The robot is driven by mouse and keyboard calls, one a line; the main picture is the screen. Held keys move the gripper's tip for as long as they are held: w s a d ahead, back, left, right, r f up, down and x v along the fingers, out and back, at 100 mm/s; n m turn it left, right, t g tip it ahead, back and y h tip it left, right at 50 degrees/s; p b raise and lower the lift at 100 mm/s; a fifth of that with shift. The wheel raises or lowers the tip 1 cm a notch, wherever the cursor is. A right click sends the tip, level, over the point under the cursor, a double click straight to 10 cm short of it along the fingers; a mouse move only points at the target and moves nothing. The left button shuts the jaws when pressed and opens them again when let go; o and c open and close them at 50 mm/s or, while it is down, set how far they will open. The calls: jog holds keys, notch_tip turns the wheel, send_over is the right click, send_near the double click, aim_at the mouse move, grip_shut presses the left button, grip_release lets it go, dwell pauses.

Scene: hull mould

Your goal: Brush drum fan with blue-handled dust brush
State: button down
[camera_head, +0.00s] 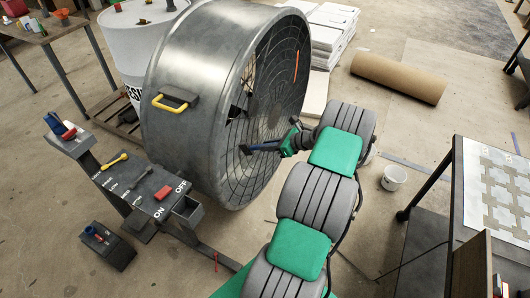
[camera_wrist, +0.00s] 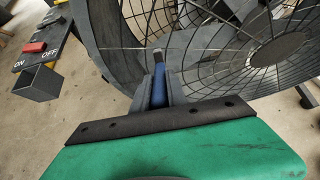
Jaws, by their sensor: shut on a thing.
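The drum fan (camera_head: 205,75) is a large grey metal drum with a wire grille and a yellow handle on its side. Its grille and dark hub also show in the wrist view (camera_wrist: 281,47). My gripper (camera_head: 279,146) is in front of the grille's lower part. In the wrist view my gripper (camera_wrist: 158,97) is shut on the blue handle of the dust brush (camera_wrist: 159,82). The brush points away from me toward the drum's rim and grille. Its far end (camera_head: 245,149) looks dark. I cannot tell whether it touches the grille.
A control stand (camera_head: 150,193) with ON and OFF markings and a red button stands left of the fan. A white barrel (camera_head: 133,45) is behind it. A cardboard tube (camera_head: 399,77) and a small white bucket (camera_head: 394,177) are on the floor at right. A table (camera_head: 455,215) stands at far right.

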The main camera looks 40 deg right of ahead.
jog(key=shift+d, duration=0.1)
jog(key=shift+s+d, duration=0.2)
jog(key=shift+s, duration=0.2)
jog(key=shift+s+d+p, duration=0.15)
jog(key=shift+s+d, duration=0.1)
jog(key=shift+s, duration=0.55)
jog(key=shift+s+d+p, duration=0.1)
jog(key=shift+s+d, duration=0.2)
jog(key=shift+s, duration=0.5)
jog(key=shift+s+d+p, duration=0.15)
jog(key=shift+s+d, duration=0.1)
jog(key=shift+s, duration=0.55)
